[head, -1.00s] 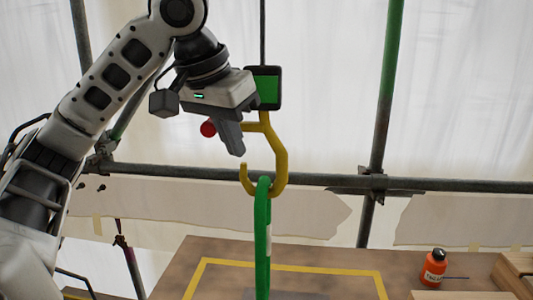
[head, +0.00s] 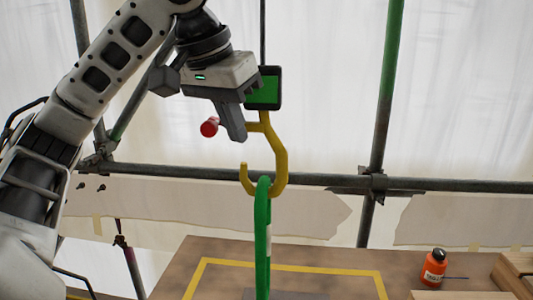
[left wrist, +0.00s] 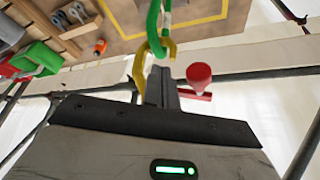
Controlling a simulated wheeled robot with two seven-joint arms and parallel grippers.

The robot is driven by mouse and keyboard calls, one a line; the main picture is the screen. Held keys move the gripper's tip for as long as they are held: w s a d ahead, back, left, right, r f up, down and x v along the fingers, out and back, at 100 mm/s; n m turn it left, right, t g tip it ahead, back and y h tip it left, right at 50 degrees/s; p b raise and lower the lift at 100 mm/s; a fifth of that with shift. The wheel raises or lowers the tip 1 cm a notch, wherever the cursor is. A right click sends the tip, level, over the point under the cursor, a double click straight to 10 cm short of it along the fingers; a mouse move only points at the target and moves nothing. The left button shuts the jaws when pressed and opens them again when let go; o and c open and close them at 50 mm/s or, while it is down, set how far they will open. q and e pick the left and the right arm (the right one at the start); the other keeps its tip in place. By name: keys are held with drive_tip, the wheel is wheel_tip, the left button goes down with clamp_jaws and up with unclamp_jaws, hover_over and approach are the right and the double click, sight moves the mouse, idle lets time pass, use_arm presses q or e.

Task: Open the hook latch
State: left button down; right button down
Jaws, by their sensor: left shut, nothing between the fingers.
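The yellow hook (head: 277,150) hangs below a dark block with a green face (head: 263,92). A green sling loop (head: 263,235) passes through the hook's bowl. A red knob (head: 209,127) shows left of the hook's shank; it also appears in the left wrist view (left wrist: 199,73), with a red bar under it. I cannot see a latch bar across the hook mouth. My left gripper (head: 238,137) is shut and empty, its fingers pointing down between the knob and the shank. In the left wrist view the fingers stand between the hook (left wrist: 139,72) and the knob. Whether they touch either is unclear.
A brown deck (head: 330,258) with a yellow outline lies below. An orange bottle (head: 434,269) stands on it at the right, near wooden pieces (head: 515,270). Scaffold tubes (head: 380,120) and pale sheeting are behind. Space left of the hook mouth is clear.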

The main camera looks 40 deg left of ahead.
use_arm(q)
drive_tip(key=shift+w+d+r, duration=0.1)
drive_tip(key=shift+d+r, duration=0.05)
drive_tip(key=shift+r, duration=1.1)
drive_tip(key=shift+w+d+r, duration=0.1)
drive_tip(key=shift+r, duration=1.15)
drive_tip(key=shift+r, duration=0.1)
